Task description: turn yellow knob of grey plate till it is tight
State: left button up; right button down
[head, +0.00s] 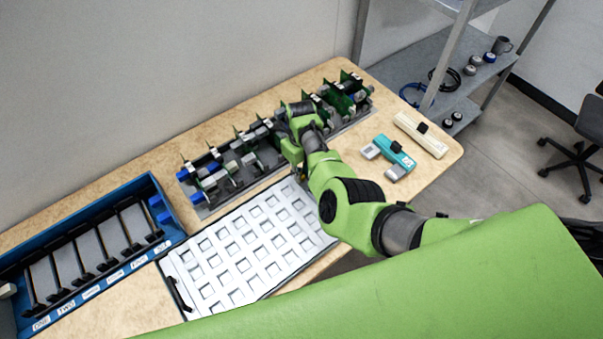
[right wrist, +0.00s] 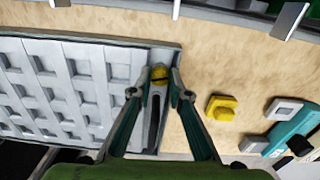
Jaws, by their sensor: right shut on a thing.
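The grey plate (head: 217,268) with a grid of white square pockets lies on the wooden bench; it also fills the left of the right wrist view (right wrist: 60,88). A yellow knob (right wrist: 159,74) sits at the plate's edge, by the end of a dark slotted bar (right wrist: 153,120). My right gripper (right wrist: 160,94) has a finger on each side of this knob and is shut on it. In the head view my right gripper (head: 301,172) is over the plate's far right corner, and the arm mostly hides the knob. My left gripper is not in view.
A second yellow piece (right wrist: 221,107) lies just right of the fingers. A teal device (head: 394,152) and a cream one (head: 421,134) lie to the right. A row of circuit boards (head: 232,168) stands behind the plate. A blue rack (head: 165,222) stands at left.

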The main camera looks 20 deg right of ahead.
jog(key=shift+w+d+r+m+b, duration=0.1)
jog(key=shift+w+r+m+b, duration=0.1)
jog(key=shift+m, duration=0.55)
jog(key=shift+w+r+m+b, duration=0.1)
jog(key=shift+w+m+b, duration=0.1)
jog(key=shift+m, duration=0.55)
jog(key=c, duration=1.9)
grip_release()
jog(key=shift+s, duration=0.1)
jog(key=shift+s+f, duration=0.1)
jog(key=shift+s, duration=0.1)
